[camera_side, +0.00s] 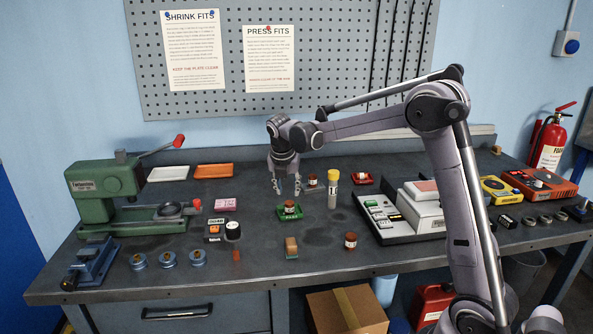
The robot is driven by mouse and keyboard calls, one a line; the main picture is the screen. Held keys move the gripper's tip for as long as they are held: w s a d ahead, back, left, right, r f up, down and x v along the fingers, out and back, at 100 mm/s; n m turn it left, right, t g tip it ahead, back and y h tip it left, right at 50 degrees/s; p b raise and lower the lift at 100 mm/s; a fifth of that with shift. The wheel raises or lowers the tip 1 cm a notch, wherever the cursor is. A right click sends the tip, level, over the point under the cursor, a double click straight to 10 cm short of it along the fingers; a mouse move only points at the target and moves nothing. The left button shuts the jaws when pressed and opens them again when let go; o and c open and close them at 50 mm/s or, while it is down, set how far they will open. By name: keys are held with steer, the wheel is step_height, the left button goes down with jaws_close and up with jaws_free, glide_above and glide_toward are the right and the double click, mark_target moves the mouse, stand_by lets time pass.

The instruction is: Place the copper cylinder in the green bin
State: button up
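A small green bin (283,215) sits on the bench near the middle. A small brownish-red cylinder with a light band (290,207) stands in it and looks like a copper cylinder. My gripper (286,188) points down just above the green bin. Its fingers are apart and nothing shows between them. A similar cylinder (350,241) stands on the bench to the front right. Another (312,180) is just behind and to the right of my gripper, partly hidden. I cannot tell which one the task means.
A tall yellow-capped tube (332,188) stands right of my gripper. A red bin (369,179) is farther back. A green press (105,190) stands left, a white device (420,208) right. The bench's front middle is mostly clear.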

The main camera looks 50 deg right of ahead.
steer(key=s+a+r+m+t+y, duration=0.1)
steer(key=s+a+r+m+t, duration=0.1)
steer(key=s+a+r+m, duration=0.5)
steer(key=s+a+f+m+t+y, duration=0.1)
steer(key=s+a+f+m, duration=0.1)
steer(key=s+a+m, duration=0.4)
steer(key=s+a+f+m+t+y, duration=0.2)
steer(key=s+a+m, duration=0.4)
steer(key=s+m, duration=0.4)
steer(key=shift+a+f, duration=0.2)
steer(key=shift+f, duration=0.45)
